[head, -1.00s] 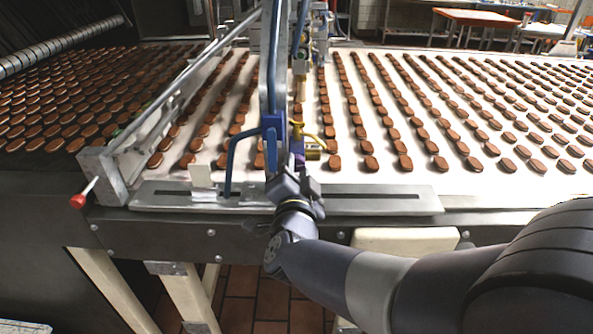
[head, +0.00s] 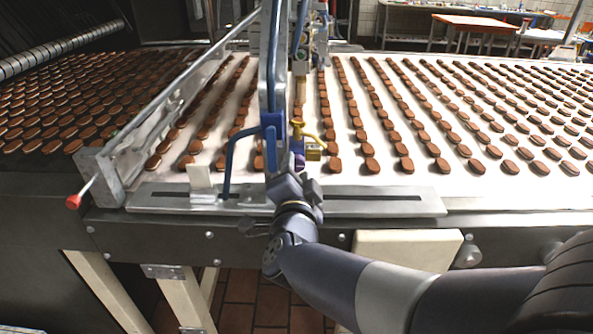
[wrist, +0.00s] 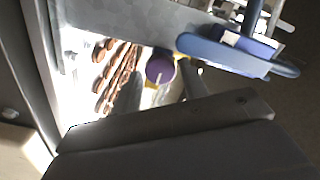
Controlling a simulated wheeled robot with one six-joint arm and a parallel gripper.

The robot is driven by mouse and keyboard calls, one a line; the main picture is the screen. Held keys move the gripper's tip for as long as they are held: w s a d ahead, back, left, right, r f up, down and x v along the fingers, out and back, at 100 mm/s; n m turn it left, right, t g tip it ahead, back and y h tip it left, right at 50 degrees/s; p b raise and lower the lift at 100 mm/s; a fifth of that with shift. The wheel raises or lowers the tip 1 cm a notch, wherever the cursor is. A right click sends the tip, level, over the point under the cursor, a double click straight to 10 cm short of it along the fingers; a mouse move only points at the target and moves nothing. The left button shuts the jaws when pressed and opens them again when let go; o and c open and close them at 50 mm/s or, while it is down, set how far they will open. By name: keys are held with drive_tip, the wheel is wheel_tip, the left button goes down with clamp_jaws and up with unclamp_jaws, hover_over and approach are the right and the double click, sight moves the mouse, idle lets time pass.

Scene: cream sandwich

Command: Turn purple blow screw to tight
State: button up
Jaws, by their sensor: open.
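The purple screw (wrist: 159,69) shows in the wrist view as a round purple knob. It lies between the two grey fingers of my gripper (wrist: 162,82), which is open. The fingers appear on either side of it, and I cannot tell whether either one touches it. In the head view my gripper (head: 293,178) is at the blue-piped fixture by the belt's near edge. There the gripper and pipes mostly hide the screw, and I cannot make out its position clearly.
Blue pipes (head: 229,165) and a yellow fitting (head: 313,150) stand close around my gripper. A slotted metal rail (head: 375,205) runs along the near edge. Rows of brown biscuits (head: 435,150) cover the white belt. A red-tipped lever (head: 74,202) sticks out at left.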

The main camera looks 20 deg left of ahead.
drive_tip(key=v, duration=1)
drive_tip(key=shift+s, duration=0.2)
drive_tip(key=shift+w, duration=0.15)
drive_tip(key=x, duration=1)
drive_tip(key=shift+w, duration=0.3)
drive_tip(key=shift+w+r+p, duration=0.1)
drive_tip(key=shift+p, duration=0.3)
drive_tip(key=shift+n+p, duration=0.35)
drive_tip(key=shift+n, duration=0.25)
drive_tip(key=shift+f+b, duration=0.2)
drive_tip(key=shift+b, duration=0.2)
